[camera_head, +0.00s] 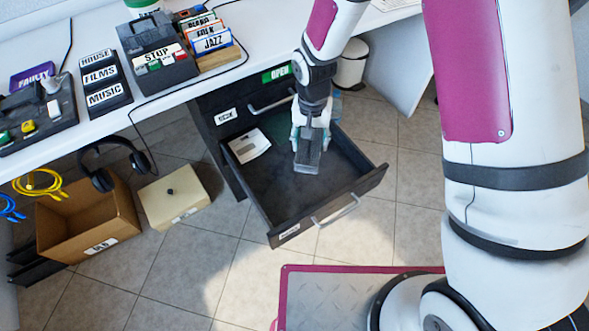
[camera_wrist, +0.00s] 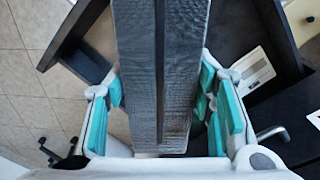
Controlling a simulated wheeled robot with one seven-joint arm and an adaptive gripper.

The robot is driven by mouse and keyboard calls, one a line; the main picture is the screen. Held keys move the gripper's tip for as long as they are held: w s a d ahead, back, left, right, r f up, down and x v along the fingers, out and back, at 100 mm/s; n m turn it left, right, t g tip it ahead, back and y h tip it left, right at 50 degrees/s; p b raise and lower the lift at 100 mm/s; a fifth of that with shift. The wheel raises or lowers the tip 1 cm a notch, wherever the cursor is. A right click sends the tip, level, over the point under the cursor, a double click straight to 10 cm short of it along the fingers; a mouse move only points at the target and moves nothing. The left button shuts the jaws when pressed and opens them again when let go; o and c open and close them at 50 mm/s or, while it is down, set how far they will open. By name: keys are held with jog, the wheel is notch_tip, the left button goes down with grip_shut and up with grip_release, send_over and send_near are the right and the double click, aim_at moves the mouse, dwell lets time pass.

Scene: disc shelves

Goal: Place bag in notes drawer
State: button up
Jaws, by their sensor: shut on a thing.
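My gripper (camera_head: 311,138) points down over the open lower drawer (camera_head: 372,182) of the dark cabinet. It is shut on a dark grey, ribbed, flat object, which I take as the bag (camera_head: 308,158). In the wrist view the bag (camera_wrist: 143,75) fills the middle, long and grey, between the teal finger pads. The bag hangs within the drawer's outline; I cannot tell whether it touches the drawer floor. A label on the drawer front is too small to read. A white paper-like item (camera_head: 249,146) lies at the drawer's back left.
The upper drawer (camera_head: 270,105) is shut, with a green OPEN sign (camera_head: 276,74) above it. A white desk (camera_head: 180,94) runs over the cabinet. A cardboard box (camera_head: 88,218) and a beige box (camera_head: 174,195) stand at left. Tiled floor is clear in front of the drawer.

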jog(key=b, duration=0.3)
send_over(290, 190)
notch_tip(290, 190, down, 10)
jog(key=shift+m, duration=0.3)
notch_tip(290, 190, down, 10)
jog(key=b, duration=0.3)
jog(key=shift+w+r, duration=0.1)
jog(key=shift+r, duration=0.05)
jog(key=shift+b, duration=0.3)
jog(key=o, duration=1.4)
notch_tip(290, 190, up, 12)
jog(key=p, duration=0.4)
